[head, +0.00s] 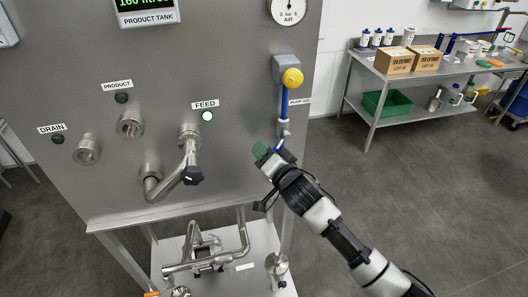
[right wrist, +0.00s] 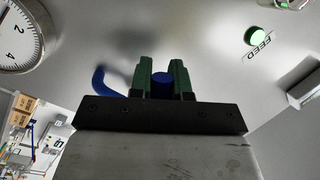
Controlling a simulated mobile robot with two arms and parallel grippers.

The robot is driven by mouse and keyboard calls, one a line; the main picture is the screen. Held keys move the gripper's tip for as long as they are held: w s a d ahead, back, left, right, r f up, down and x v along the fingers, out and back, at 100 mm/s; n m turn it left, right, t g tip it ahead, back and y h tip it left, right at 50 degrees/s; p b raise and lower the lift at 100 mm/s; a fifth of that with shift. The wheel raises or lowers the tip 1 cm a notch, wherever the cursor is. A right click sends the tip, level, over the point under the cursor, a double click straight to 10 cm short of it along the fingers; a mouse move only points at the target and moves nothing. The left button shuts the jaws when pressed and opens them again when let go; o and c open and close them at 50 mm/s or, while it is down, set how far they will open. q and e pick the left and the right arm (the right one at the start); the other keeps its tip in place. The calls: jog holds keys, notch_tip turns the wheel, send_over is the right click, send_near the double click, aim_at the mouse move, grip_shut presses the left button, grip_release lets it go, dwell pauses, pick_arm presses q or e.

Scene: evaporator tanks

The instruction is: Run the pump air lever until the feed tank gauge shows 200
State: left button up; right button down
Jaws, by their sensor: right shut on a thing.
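The PUMP AIR valve, with a yellow round knob (head: 291,78) and a blue part (head: 284,104) below it, is on the right side of the steel panel. My right gripper (head: 264,154) is below it, at the panel's lower right. In the right wrist view, its green fingers (right wrist: 162,80) are shut on a round blue piece (right wrist: 162,86), which appears to be the pump air lever. The feed tank gauge is not in view; the PRODUCT TANK display (head: 146,3) is cut off at the top. My left gripper is not in view.
The AIR dial (head: 289,8) is at the panel's top right. The FEED lamp (head: 207,116) glows green; the PRODUCT lamp (head: 121,98) and DRAIN lamp (head: 58,139) are dark. A steel pipe elbow (head: 170,183) juts out below FEED. Floor to the right is clear.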

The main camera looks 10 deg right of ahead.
jog(key=shift+a+r+m+t+h+p, duration=0.15)
jog(key=shift+a+r+m+t+p, duration=0.2)
jog(key=shift+r+m, duration=0.7)
jog(key=shift+a+r+m+t+h+p, duration=0.1)
jog(key=shift+r+m+t, duration=0.4)
jog(key=shift+m, duration=1.2)
jog(key=shift+a+r+m+t+h+p, duration=0.15)
jog(key=shift+a+r+m+t+p, duration=0.15)
jog(key=shift+r+m, duration=0.75)
jog(key=shift+d+f+m, duration=0.1)
jog(key=shift+f+m, duration=0.15)
jog(key=shift+m, duration=0.15)
jog(key=c, duration=1.1)
grip_release()
jog(key=shift+s+f, duration=0.1)
jog(key=shift+s, duration=0.05)
jog(key=b+v, duration=0.3)
jog(key=v, duration=0.7)
jog(key=shift+s+d, duration=0.15)
jog(key=shift+s, duration=0.1)
